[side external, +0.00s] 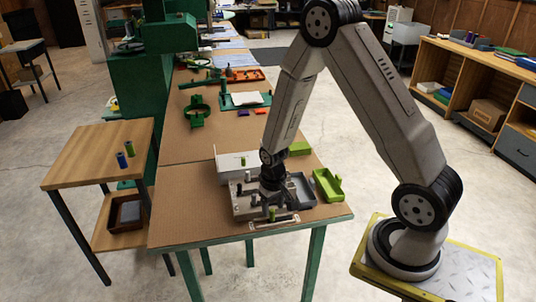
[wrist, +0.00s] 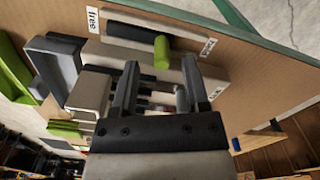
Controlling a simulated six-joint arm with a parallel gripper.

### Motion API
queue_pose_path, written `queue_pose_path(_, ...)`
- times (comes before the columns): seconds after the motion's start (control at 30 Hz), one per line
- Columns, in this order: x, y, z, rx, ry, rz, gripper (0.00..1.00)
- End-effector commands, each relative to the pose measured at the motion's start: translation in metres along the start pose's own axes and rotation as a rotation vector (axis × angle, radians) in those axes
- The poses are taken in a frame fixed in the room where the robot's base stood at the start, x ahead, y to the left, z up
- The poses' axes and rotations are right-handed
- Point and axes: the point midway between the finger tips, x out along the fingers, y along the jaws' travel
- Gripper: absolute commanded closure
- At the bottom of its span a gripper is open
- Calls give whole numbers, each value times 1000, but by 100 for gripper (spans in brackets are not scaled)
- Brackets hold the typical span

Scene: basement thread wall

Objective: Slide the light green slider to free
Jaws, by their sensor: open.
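The light green slider (wrist: 162,52) is a short rounded knob on a dark rail (wrist: 128,34) in a pale plate. A label reading "free" (wrist: 93,19) is at the rail's left end in the wrist view. Another label (wrist: 208,48), too small to read, is at the right. The knob sits nearer the right label. In the side view the slider (side external: 272,214) stands at the front of the fixture. My gripper (wrist: 160,64) is open and empty, its two dark fingers spread on either side of the knob's line. I cannot tell whether they touch it.
A grey fixture (side external: 241,208) surrounds my gripper on the brown table (side external: 190,225). A light green tray (side external: 327,185) stands to its right and a white panel (side external: 228,167) behind. A wooden side table (side external: 85,155) at left holds blue and green cylinders. The table front is clear.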

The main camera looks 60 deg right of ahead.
Motion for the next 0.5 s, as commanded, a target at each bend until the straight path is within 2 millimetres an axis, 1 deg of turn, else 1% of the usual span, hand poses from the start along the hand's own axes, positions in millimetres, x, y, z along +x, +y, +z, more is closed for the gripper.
queue_pose_path(0.03, -5, 0, -1, 0, 3, 0, 41)
queue_pose_path(0.3, -28, 0, 0, 0, 2, 0, 41)
queue_pose_path(0.5, -40, 0, 0, 0, 1, 0, 41)
